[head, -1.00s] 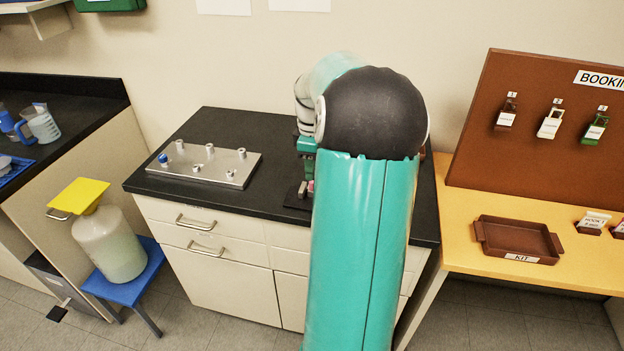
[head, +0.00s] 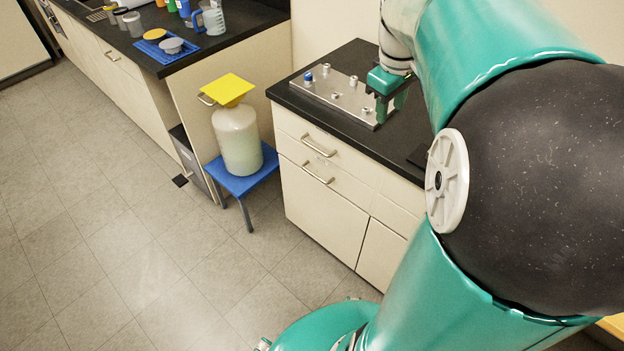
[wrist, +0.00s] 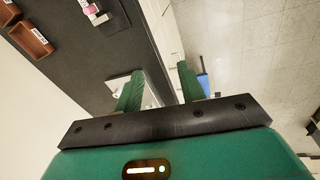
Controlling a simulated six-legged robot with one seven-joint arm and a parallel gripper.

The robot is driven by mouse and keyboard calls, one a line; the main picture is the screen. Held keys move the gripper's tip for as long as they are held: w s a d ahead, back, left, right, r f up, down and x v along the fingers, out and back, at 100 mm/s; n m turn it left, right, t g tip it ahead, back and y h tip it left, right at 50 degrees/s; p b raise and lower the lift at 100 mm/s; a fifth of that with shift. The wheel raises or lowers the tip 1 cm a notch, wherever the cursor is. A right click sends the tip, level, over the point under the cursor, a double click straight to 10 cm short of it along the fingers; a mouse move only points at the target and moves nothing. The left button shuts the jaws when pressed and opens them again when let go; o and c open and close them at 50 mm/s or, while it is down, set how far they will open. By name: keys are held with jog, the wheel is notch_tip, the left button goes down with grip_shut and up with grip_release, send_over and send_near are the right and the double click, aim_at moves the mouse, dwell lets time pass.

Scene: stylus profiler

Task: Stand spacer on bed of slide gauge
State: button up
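A silver plate (head: 345,105) with several small metal cylinders and one blue-topped piece (head: 308,77) lies on the black counter; I cannot tell which piece is the spacer. My gripper (head: 380,112) hangs over the plate's right end, fingers down. In the wrist view its two green fingers (wrist: 159,72) stand apart with nothing visible between them, and a corner of the plate (wrist: 118,82) shows behind the left finger. A small device with a pink part (wrist: 97,18), probably the slide gauge, is at the top of the wrist view. My arm mostly hides it in the head view.
The black counter (head: 395,140) is clear in front of the plate. Left of the cabinet, a jug with a yellow top (head: 238,140) stands on a blue stool (head: 242,180). A second counter (head: 235,35) holds beakers. Brown trays (wrist: 30,40) show in the wrist view.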

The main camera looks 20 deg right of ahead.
jog(key=s+a+m+t, duration=0.1)
jog(key=s+a, duration=0.2)
jog(key=a, duration=0.4)
jog(key=s+a+m+t+y, duration=0.1)
jog(key=s+a, duration=0.3)
jog(key=a, duration=0.4)
jog(key=s+a+f+m+t, duration=0.1)
jog(key=s+a+t, duration=0.1)
jog(key=a, duration=0.6)
jog(key=shift+s+y, duration=0.3)
jog(key=shift+s, duration=0.6)
jog(key=shift+d+f, duration=0.1)
jog(key=shift+d, duration=0.05)
